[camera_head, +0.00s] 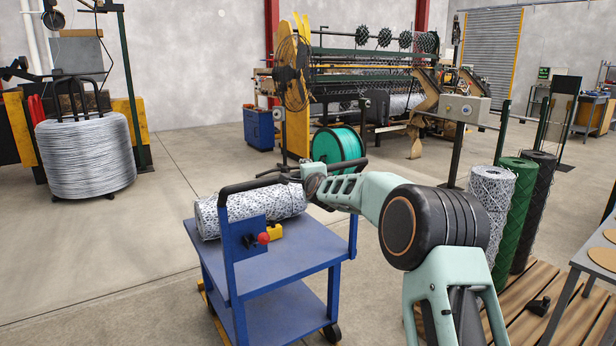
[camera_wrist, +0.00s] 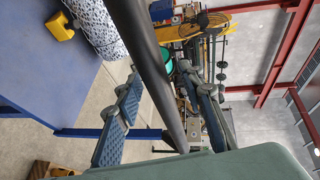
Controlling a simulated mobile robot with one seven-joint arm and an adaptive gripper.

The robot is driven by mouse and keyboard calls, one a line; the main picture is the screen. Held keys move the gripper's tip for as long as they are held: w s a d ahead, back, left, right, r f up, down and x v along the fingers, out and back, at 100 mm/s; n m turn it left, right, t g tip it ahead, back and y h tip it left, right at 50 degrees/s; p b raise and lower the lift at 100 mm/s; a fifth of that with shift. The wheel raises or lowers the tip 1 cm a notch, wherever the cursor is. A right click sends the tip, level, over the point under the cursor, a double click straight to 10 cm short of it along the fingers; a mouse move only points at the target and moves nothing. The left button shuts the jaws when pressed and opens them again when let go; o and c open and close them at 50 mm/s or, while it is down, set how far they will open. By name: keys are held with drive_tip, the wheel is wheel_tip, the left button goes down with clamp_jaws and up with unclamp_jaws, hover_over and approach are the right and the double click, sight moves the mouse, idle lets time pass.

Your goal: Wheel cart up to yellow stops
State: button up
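The blue two-shelf cart (camera_head: 300,262) stands in the middle foreground, with a black push handle (camera_head: 240,185) across its top. Its blue deck (camera_wrist: 40,70) and the dark handle bar (camera_wrist: 150,60) also show in the wrist view. My gripper (camera_head: 272,174) is at the handle. In the wrist view the bar passes between its two spread fingers (camera_wrist: 158,78), with gaps visible beside it, so the gripper looks open around the bar. A yellow piece (camera_head: 203,290) shows low at the cart's left side, mostly hidden; I cannot tell if it is a stop.
A wire-mesh roll (camera_head: 250,210), a yellow box (camera_head: 275,231) and a red knob (camera_head: 263,238) are on the cart. A wire coil (camera_head: 85,155) stands left, the weaving machine (camera_head: 370,90) behind, and upright mesh rolls (camera_head: 515,200) right. The floor to the left is clear.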

drive_tip(key=v, duration=1.1)
drive_tip(key=shift+s, duration=0.3)
drive_tip(key=shift+d+r, duration=0.1)
drive_tip(key=shift+r, duration=0.05)
